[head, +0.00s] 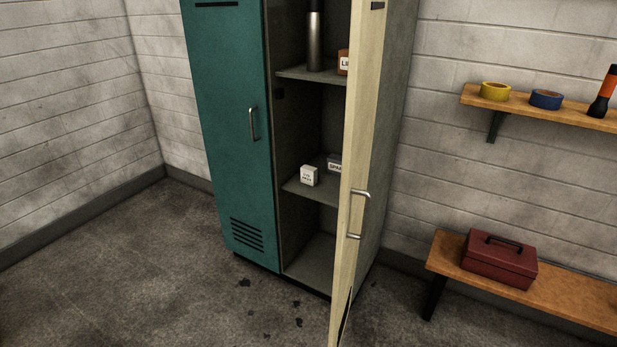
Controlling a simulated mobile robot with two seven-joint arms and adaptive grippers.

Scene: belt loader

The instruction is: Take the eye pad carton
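A small white carton (309,176) with dark printing stands on the middle shelf (296,188) of the open locker, near its front left. The print looks like "EYE PADS" but is too small to read surely. A dark box with a white label (334,164) stands to its right, partly hidden behind the cream locker door (362,140). That door stands ajar, seen nearly edge-on, with a metal handle (358,214). Neither of my grippers is in view.
The teal locker door (228,130) on the left is shut. A metal flask (314,42) and an orange box (343,62) stand on the upper shelf. A bench with a red toolbox (499,261) is at right. The floor at left is clear.

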